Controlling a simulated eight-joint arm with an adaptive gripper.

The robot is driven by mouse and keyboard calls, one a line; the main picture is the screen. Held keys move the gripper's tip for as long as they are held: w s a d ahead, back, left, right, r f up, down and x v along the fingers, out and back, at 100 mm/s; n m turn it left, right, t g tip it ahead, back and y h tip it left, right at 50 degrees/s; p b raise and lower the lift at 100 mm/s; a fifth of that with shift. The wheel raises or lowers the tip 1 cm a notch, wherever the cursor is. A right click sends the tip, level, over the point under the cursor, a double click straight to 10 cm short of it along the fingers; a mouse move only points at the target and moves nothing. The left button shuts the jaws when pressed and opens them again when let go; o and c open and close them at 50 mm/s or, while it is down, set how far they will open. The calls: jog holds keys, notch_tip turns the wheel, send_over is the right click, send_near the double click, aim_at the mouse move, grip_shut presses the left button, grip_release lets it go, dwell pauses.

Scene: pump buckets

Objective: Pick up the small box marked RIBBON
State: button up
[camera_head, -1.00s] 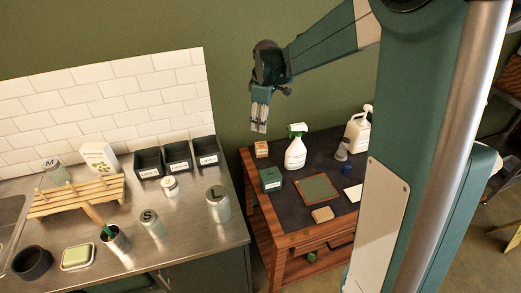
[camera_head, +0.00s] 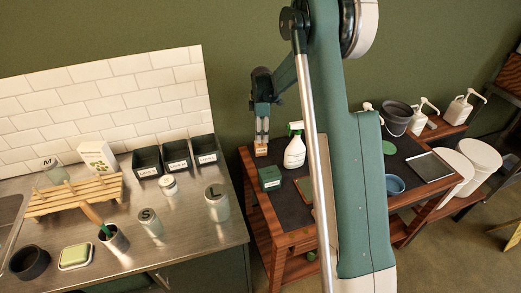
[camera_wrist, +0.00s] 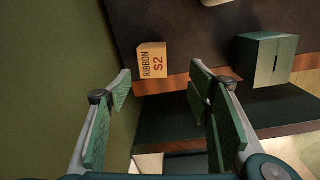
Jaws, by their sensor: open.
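The small orange-tan box marked RIBBON (camera_head: 261,150) stands at the back left corner of the dark-topped wooden table. In the wrist view the RIBBON box (camera_wrist: 152,62) shows its label, with "$2", beyond the fingertips and between their lines. My gripper (camera_head: 262,138) is at the box's upper end in the head view and partly covers it. In the wrist view my gripper (camera_wrist: 162,84) is open, with nothing between its fingers. I cannot tell whether a finger touches the box.
A dark green box (camera_head: 269,178) stands close in front, also in the wrist view (camera_wrist: 268,58). A white spray bottle (camera_head: 294,152) stands right of the RIBBON box. The green wall (camera_wrist: 70,70) is close on the left. My arm hides the table's middle.

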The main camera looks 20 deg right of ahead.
send_over(261, 147)
jog(key=w+d, duration=0.1)
jog(key=w, duration=0.1)
jog(key=shift+n, duration=0.4)
jog(key=shift+w+f, duration=0.2)
jog(key=shift+f, duration=1.95)
jog(key=shift+f, duration=1.3)
jog(key=shift+w+a+f, duration=0.1)
jog(key=shift+a+f, duration=0.05)
jog(key=shift+f, duration=2.45)
jog(key=c, duration=1)
